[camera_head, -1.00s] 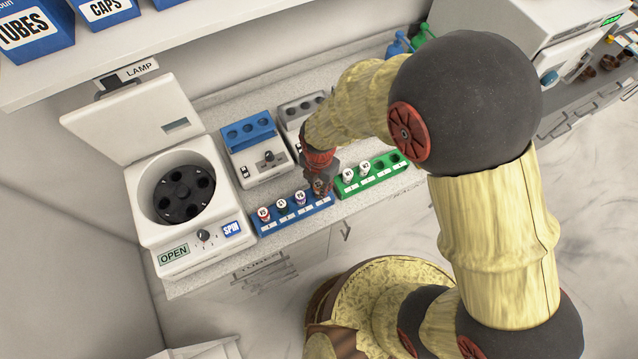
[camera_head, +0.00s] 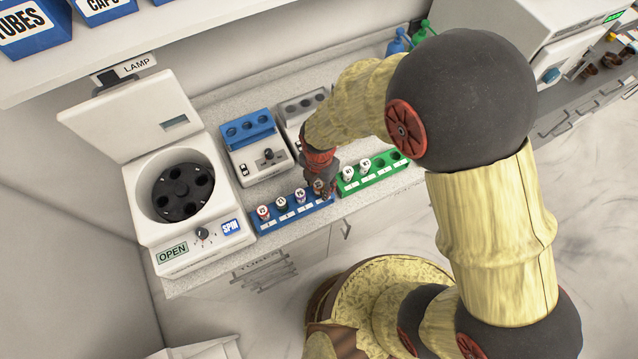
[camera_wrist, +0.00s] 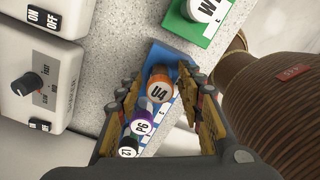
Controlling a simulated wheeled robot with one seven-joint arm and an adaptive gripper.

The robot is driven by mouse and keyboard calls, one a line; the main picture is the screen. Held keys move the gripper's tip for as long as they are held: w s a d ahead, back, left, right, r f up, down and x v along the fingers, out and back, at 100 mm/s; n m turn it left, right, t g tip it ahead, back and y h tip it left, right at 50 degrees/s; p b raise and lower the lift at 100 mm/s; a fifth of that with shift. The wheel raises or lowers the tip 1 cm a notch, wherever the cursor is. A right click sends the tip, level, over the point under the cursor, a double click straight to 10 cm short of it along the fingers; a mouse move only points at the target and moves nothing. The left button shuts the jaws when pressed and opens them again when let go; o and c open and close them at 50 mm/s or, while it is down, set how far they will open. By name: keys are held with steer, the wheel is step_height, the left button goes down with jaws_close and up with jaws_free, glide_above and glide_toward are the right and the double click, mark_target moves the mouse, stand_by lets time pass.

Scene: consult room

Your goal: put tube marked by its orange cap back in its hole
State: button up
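The tube with the orange cap (camera_wrist: 158,88), marked U4, stands at the far end of the blue rack (camera_wrist: 176,58) in the wrist view. My gripper (camera_wrist: 163,92) is over it with its fingers on either side of the cap. Gaps show between the fingers and the cap, so it looks open. The tube's body and its hole are hidden below the cap. In the head view my gripper (camera_head: 320,188) is at the right end of the blue rack (camera_head: 270,226) and largely hides this tube.
A purple-capped tube (camera_wrist: 142,119) and other tubes stand in the same row. The green rack (camera_head: 378,177) with two white-capped tubes is just right of the blue one. The open centrifuge (camera_head: 182,192) is at the left. Block devices (camera_head: 250,142) stand behind the racks.

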steer(key=shift+o, duration=0.4)
step_height(320, 180, up, 12)
stand_by(0.4)
stand_by(0.5)
steer(key=s+d+r+m+t+b, duration=0.2)
steer(key=d+r+m+b, duration=0.1)
steer(key=d+m, duration=0.4)
steer(key=s+d+r+m+t+b, duration=0.1)
steer(key=s+d+r+m+b, duration=0.2)
steer(key=d+m, duration=0.5)
steer(key=s+d+r+m+t+b, duration=0.2)
steer(key=d+r+m+b, duration=0.2)
steer(key=m, duration=1)
steer(key=d+b, duration=0.2)
steer(key=d, duration=0.1)
steer(key=shift+s+d+r+m+t, duration=0.3)
steer(key=shift+s+m, duration=0.05)
steer(key=shift+m, duration=0.05)
